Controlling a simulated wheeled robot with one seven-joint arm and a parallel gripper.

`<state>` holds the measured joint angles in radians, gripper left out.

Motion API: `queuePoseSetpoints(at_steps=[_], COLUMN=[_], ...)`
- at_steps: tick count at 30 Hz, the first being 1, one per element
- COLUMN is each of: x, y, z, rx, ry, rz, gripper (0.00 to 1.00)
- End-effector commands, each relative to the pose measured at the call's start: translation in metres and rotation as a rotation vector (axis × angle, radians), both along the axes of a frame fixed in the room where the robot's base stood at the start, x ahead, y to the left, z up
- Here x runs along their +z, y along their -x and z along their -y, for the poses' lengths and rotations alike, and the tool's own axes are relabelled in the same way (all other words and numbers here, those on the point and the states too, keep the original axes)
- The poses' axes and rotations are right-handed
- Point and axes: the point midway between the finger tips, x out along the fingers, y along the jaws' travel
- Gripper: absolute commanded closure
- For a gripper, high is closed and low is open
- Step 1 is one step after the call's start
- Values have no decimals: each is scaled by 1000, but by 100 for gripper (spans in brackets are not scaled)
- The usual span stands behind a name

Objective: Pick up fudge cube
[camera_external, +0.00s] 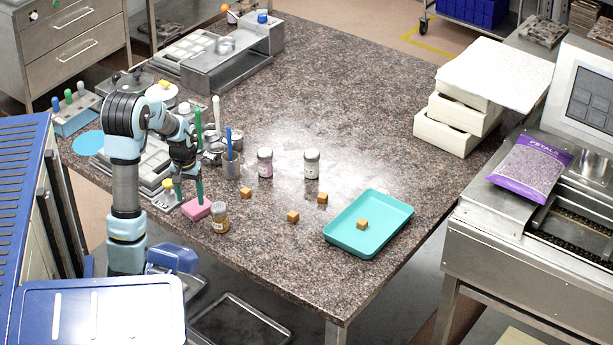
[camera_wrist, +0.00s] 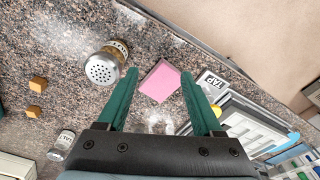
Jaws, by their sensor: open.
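Several small brown fudge cubes are in view. In the external view one cube (camera_external: 246,193) lies on the counter right of my gripper, and two more (camera_external: 293,216) (camera_external: 322,198) lie farther right. Another cube (camera_external: 362,224) sits in the turquoise tray (camera_external: 340,238). In the wrist view two cubes (camera_wrist: 38,83) (camera_wrist: 33,112) show at the left, well outside my fingers. My gripper (camera_external: 189,199) is open, with green fingers pointing down above a pink block (camera_external: 196,209). In the wrist view the pink block (camera_wrist: 160,81) shows between the fingertips (camera_wrist: 160,74), and nothing is held.
A shaker jar (camera_external: 219,218) with amber contents stands close right of my gripper. Two labelled jars (camera_external: 265,163) (camera_external: 312,164) and a grey cup with a blue stick (camera_external: 231,165) stand behind the cubes. White boxes (camera_external: 450,124) are stacked at the back right.

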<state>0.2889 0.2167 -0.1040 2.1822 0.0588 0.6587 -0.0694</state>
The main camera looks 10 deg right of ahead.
Motion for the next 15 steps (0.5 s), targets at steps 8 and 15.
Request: queuePoseSetpoints(at_steps=[8,15], x=[10,20], y=[-28,-10], z=[186,284], rx=[-286,-409], ry=[-24,-36], rz=[-51,-75], gripper=[32,32])
